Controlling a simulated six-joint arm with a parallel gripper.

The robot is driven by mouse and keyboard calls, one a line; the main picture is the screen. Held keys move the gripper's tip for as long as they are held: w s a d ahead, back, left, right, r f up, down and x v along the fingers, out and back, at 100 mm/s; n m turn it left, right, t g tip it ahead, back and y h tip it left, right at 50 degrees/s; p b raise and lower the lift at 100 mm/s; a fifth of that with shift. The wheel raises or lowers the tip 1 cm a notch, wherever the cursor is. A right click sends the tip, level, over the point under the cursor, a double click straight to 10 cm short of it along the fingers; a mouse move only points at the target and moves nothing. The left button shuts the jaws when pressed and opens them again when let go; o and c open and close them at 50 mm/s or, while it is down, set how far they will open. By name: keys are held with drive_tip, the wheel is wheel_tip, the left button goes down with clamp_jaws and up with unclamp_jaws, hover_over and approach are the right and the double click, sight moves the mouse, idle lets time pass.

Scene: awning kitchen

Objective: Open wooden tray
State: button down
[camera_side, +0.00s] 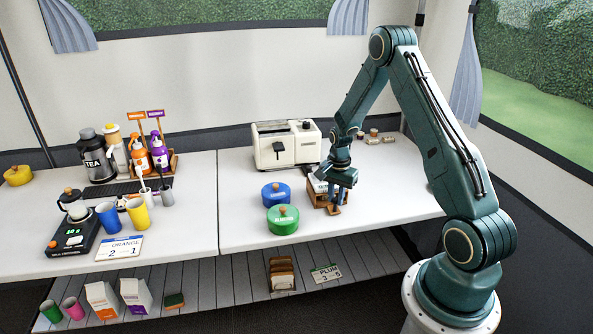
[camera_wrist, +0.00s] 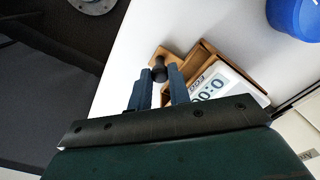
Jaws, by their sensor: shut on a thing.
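The wooden tray (camera_side: 316,199) is a small wooden box with a drawer-like front, on the white counter right of the two round lidded pots. In the wrist view its wooden frame (camera_wrist: 206,52) shows with a front piece (camera_wrist: 168,58) standing out from it, and a dark round knob (camera_wrist: 159,73) on that piece. My gripper (camera_side: 341,180) is over the front of the tray, pointing down. In the wrist view its blue fingers (camera_wrist: 160,80) are shut on the knob. A white digital timer (camera_wrist: 222,84) sits on the tray. The drawer's inside is mostly hidden.
A blue pot (camera_side: 276,195) and a green pot (camera_side: 283,220) stand close left of the tray. A cream toaster (camera_side: 286,146) is behind it. Small jars (camera_side: 374,134) stand at the back right. The counter (camera_side: 390,195) right of the tray is clear.

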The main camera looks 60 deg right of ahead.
drive_tip(key=s+a, duration=0.6)
drive_tip(key=shift+s+a, duration=0.35)
drive_tip(key=c, duration=1.3)
unclamp_jaws()
drive_tip(key=shift+r, duration=0.15)
wheel_tip(320, 180, up, 14)
drive_tip(key=shift+f, duration=0.2)
